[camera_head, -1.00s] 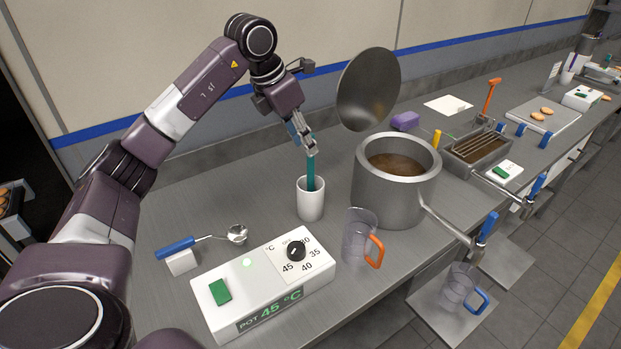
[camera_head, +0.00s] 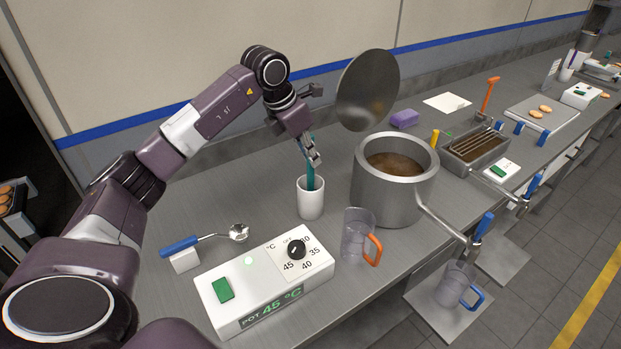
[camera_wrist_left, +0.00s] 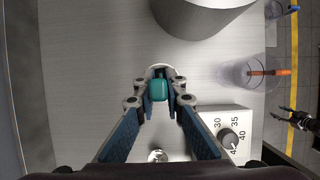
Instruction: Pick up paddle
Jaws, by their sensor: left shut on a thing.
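The teal paddle (camera_head: 311,178) stands upright in a white cup (camera_head: 311,203) on the steel counter, its lower part hidden inside the cup. My left gripper (camera_head: 311,155) is shut on the upper part of the paddle, above the cup's rim. In the left wrist view the teal end of the paddle (camera_wrist_left: 158,88) sits between the two fingertips, with the cup's rim (camera_wrist_left: 160,68) just behind it. My right gripper is not clearly seen in the head view; a dark gripper (camera_wrist_left: 299,120) shows at the right edge of the left wrist view, its fingers too small to judge.
A steel pot (camera_head: 394,195) of brown liquid stands right of the cup, its round lid (camera_head: 368,90) tilted behind. A clear jug (camera_head: 357,240), a white control box (camera_head: 250,302) and a spoon with blue handle (camera_head: 205,239) are in front. Counter left of the cup is clear.

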